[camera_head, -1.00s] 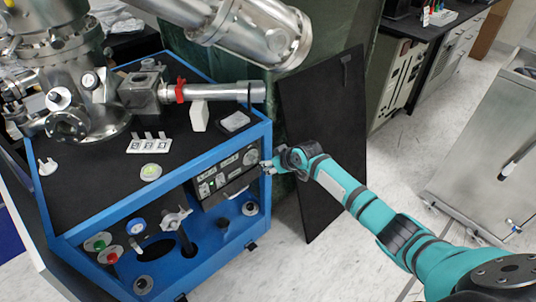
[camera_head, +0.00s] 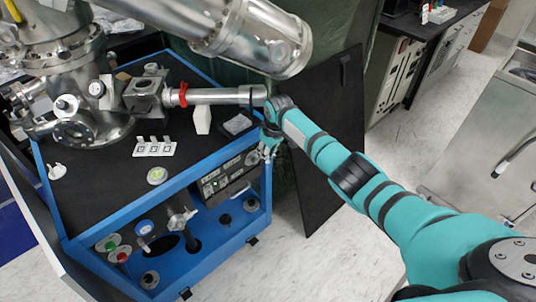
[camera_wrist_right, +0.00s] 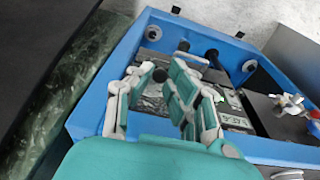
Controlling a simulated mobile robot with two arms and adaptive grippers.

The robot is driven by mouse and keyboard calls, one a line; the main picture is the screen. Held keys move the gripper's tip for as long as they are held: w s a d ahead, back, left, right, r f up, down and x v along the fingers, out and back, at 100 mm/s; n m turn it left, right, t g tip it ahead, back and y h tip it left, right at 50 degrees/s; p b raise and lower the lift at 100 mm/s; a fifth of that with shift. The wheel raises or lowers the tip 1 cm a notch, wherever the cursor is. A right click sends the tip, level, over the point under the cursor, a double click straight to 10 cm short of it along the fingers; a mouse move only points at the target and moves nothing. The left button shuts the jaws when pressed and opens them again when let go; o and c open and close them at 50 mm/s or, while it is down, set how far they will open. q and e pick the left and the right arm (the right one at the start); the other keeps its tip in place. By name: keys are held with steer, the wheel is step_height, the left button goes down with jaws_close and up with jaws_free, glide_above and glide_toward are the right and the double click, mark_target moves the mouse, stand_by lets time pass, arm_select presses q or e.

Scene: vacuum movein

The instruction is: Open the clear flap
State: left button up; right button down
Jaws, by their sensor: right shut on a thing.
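The control panel (camera_head: 228,182) with a small green light is set in the right end of the blue cart's front. My right gripper (camera_head: 267,150) is at the cart's right front corner, by the panel's upper right end. In the right wrist view my right gripper (camera_wrist_right: 160,72) reaches into the blue frame, its fingers around a greyish see-through piece that appears to be the clear flap (camera_wrist_right: 152,94). The flap's outline is hard to make out, and the fingers hide part of the panel. My left gripper is not in view.
The blue cart (camera_head: 100,237) has a black top carrying a steel vacuum chamber (camera_head: 55,50) and a pipe (camera_head: 225,95) above my right gripper. Valves and knobs (camera_head: 145,228) sit low on the front. A black board (camera_head: 322,150) leans right of the cart. Floor is clear in front.

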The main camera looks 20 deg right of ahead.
steer(key=shift+a+r, duration=0.1)
steer(key=shift+r, duration=0.05)
stand_by(0.3)
steer(key=c, duration=1.3)
jaws_free()
steer(key=shift+o, duration=0.2)
step_height(320, 180, up, 8)
steer(key=s, duration=0.1)
steer(key=shift+d+f, duration=0.2)
steer(key=shift+f, duration=0.05)
steer(key=shift+f, duration=0.15)
